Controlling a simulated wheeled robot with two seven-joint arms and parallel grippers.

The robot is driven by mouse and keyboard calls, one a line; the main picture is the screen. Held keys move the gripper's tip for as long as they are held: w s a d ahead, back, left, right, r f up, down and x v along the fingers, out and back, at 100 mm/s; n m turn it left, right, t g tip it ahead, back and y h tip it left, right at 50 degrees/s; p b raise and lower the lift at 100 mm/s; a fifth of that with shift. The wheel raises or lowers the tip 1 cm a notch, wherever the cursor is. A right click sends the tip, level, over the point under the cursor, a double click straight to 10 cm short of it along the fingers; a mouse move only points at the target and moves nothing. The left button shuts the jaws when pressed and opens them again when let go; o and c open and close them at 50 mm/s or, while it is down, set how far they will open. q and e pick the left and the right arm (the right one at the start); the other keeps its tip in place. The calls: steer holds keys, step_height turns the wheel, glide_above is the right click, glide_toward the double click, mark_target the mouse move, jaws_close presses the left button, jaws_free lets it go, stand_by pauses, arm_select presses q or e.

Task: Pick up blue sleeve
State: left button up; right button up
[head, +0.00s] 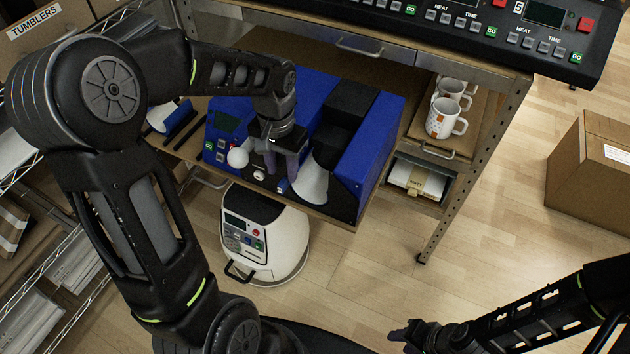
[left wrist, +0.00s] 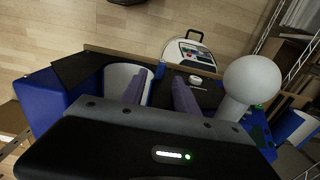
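A blue curved piece that looks like the blue sleeve (head: 181,114) lies on the shelf left of the blue mug press (head: 376,150). In the left wrist view a blue and white piece (left wrist: 298,128), perhaps the same one, shows at the right edge. My left gripper (head: 283,176) is over the front of the press, right of the sleeve and apart from it.
The press has a white knob (head: 238,158) and a pale cylindrical part (head: 311,184) beside my left fingers. White mugs (head: 446,118) stand on a board at right. A control panel (head: 470,25) is above. A white machine (head: 262,245) stands below.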

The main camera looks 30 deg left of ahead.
mark_target(284, 179)
arm_select(q)
step_height(284, 179, down, 5)
steer(key=shift+w, duration=0.1)
stand_by(0.7)
jaws_close()
stand_by(1.3)
